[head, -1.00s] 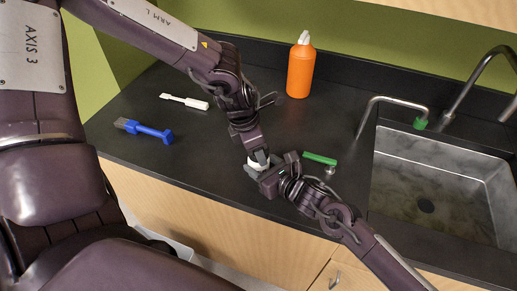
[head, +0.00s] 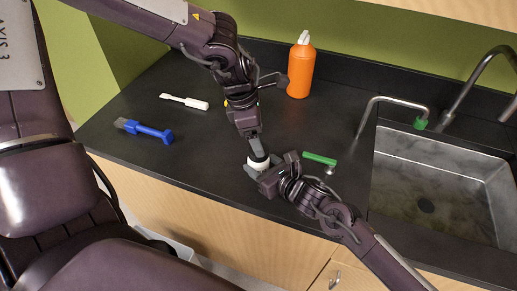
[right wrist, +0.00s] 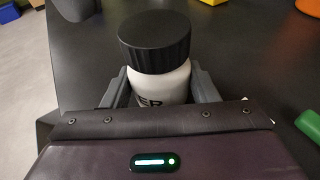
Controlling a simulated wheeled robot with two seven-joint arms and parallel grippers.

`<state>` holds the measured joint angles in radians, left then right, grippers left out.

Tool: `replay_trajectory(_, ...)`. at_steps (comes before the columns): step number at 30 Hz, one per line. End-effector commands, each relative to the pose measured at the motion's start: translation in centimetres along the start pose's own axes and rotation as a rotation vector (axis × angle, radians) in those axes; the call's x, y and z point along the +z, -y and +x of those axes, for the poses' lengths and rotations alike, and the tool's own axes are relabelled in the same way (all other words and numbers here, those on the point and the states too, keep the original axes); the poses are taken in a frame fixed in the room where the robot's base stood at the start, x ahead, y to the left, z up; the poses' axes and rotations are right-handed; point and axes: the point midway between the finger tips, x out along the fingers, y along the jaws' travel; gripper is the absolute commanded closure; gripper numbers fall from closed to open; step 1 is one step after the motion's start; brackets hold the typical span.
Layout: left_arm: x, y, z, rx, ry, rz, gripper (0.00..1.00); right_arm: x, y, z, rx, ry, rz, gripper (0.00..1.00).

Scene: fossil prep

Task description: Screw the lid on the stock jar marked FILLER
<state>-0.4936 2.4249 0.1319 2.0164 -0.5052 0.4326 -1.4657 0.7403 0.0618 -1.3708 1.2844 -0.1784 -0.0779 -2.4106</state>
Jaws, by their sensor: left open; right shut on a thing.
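The white stock jar (right wrist: 160,85) stands upright near the counter's front edge; only the letters "ER" of its marking show in the right wrist view. A black ribbed lid (right wrist: 155,40) sits on top of it and looks level; how tightly it is screwed I cannot tell. My right gripper (right wrist: 163,92) is shut on the jar's body, one finger on each side. In the head view the jar (head: 258,163) is partly hidden by both grippers. My left gripper (head: 257,150) is open and points down over the jar top; its fingers hide the lid there.
An orange bottle (head: 301,70) stands at the back. A green-handled tool (head: 320,159) lies right of the jar, before the sink (head: 450,180) with its taps. A blue brush (head: 145,130) and a white-handled tool (head: 185,101) lie at the left. The counter's left middle is clear.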

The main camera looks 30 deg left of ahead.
Motion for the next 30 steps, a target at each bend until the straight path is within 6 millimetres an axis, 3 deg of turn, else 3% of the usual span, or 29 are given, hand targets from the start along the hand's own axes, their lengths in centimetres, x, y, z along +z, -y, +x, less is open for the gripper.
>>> replay_trajectory(4,0.36,0.00,-1.34,0.001,0.001,0.001,0.25,0.01,-0.01,0.00,0.000,0.000,0.000,0.96)
replay_trajectory(11,0.36,0.03,-1.50,0.000,-0.001,0.000,0.25,0.02,0.00,0.00,0.000,0.000,0.000,0.96)
replay_trajectory(12,0.36,0.03,-1.49,-0.001,-0.001,0.000,0.25,0.02,0.00,0.00,0.000,0.000,0.000,0.45)
replay_trajectory(18,0.36,0.03,-1.48,0.000,-0.001,0.000,0.25,0.02,0.00,0.00,0.000,0.000,0.000,0.21)
replay_trajectory(30,0.37,0.02,-1.48,0.000,0.000,0.000,0.25,-0.04,0.07,-0.95,0.000,0.000,-0.001,0.21)
